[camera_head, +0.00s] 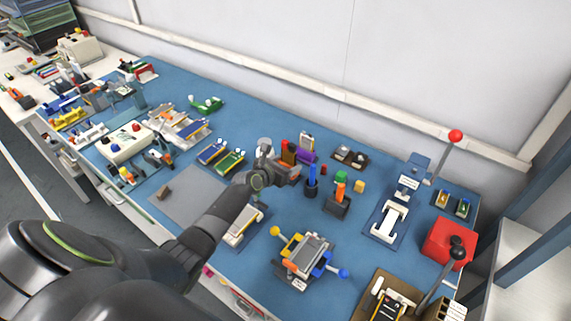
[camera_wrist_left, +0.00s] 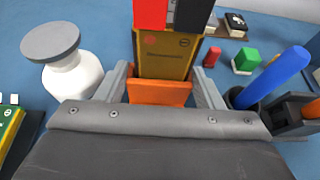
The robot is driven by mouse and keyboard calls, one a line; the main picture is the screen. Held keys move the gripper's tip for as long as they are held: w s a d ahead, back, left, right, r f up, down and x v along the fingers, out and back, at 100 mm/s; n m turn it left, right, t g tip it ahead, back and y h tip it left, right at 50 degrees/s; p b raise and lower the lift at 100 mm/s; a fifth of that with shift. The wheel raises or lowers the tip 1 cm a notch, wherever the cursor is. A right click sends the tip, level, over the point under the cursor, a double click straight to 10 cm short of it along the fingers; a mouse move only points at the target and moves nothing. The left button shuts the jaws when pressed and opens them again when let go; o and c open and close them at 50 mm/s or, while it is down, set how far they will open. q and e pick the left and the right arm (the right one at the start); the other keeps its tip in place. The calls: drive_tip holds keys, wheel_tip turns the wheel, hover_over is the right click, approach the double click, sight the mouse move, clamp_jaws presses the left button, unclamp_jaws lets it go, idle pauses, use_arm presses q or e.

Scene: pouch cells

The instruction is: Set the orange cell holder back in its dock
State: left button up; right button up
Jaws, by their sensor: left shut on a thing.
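My left gripper (camera_head: 292,172) reaches over the middle of the blue bench. In the left wrist view its two grey fingers (camera_wrist_left: 163,90) are closed on the orange cell holder (camera_wrist_left: 160,93). A gold pouch cell (camera_wrist_left: 165,55) stands upright directly behind or in the holder, with a red block (camera_wrist_left: 150,13) and a black block at its top. In the head view this cell (camera_head: 288,155) shows just beyond the gripper; the holder is mostly hidden there. I cannot pick out the holder's dock, nor tell whether the holder touches the bench. My right gripper is not in view.
A white bottle with a grey cap (camera_wrist_left: 65,65) stands close left of the gripper. A blue-handled tool in a black stand (camera_head: 312,190) is close right, with an orange-handled tool (camera_head: 340,190) beyond. A green cell tray (camera_head: 230,161) lies left. Bare bench (camera_head: 290,218) shows in front.

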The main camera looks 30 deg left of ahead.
use_arm(q)
drive_tip(key=shift+f+b, duration=0.3)
drive_tip(key=shift+f, duration=0.05)
drive_tip(key=shift+r, duration=0.2)
drive_tip(key=shift+r+p, duration=0.25)
drive_tip(key=shift+p, duration=0.35)
drive_tip(key=shift+p, duration=0.35)
idle(0.8)
drive_tip(key=shift+f+b, duration=0.4)
drive_tip(key=shift+f, duration=0.05)
drive_tip(key=o, duration=1.1)
drive_tip(key=shift+c, duration=0.2)
